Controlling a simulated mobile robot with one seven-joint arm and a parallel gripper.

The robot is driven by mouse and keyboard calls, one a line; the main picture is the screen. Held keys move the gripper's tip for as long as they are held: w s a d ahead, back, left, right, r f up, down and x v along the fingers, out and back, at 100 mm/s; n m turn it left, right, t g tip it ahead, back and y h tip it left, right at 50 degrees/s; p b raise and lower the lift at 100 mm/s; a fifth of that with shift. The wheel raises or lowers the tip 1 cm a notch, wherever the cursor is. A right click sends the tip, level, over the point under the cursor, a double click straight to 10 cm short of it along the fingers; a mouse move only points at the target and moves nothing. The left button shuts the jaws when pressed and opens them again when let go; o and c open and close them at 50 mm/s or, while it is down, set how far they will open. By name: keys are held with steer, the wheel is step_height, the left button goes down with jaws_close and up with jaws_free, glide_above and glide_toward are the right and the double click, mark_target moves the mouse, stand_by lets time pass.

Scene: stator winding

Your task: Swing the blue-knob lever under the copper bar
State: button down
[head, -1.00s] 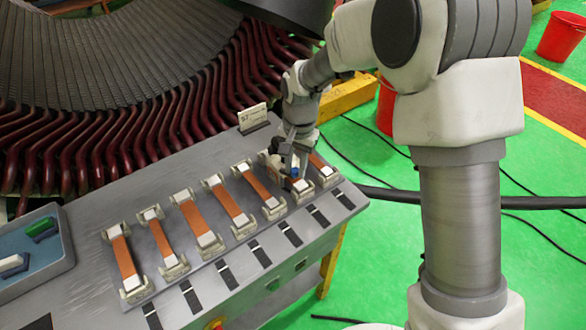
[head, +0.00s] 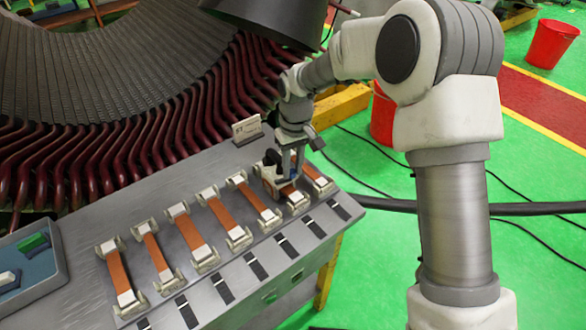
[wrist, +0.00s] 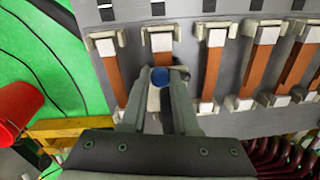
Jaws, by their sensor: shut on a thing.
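The blue knob (wrist: 160,77) sits between my fingertips in the wrist view. My gripper (wrist: 162,86) is shut on it; in the head view my gripper (head: 286,178) is low over the right part of the row of bars. A copper bar (wrist: 162,63) lies under the gripper, with a white block at its visible end. The fingers and wrist hide much of this bar and its far end. The lever's arm is mostly hidden, so I cannot tell where it lies relative to the bar.
Several more copper bars (head: 120,272) lie in pale holders to the left, and one lies to the right. A small sign (head: 247,130) stands behind them. A blue tray (head: 62,275) is at the left. Dark red coil ends (head: 110,165) line the back.

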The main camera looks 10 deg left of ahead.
steer(key=shift+w+a+n, duration=0.2)
steer(key=shift+w+n, duration=0.05)
steer(key=shift+n, duration=0.55)
steer(key=c, duration=0.7)
jaws_free()
steer(key=shift+o, duration=0.2)
steer(key=shift+r, duration=0.15)
step_height(320, 180, up, 4)
steer(key=shift+f, duration=0.1)
steer(key=d+r+b, duration=0.1)
steer(key=d+r, duration=0.6)
steer(key=d, duration=0.4)
steer(key=shift+s+d, duration=0.25)
steer(key=shift+d, duration=0.1)
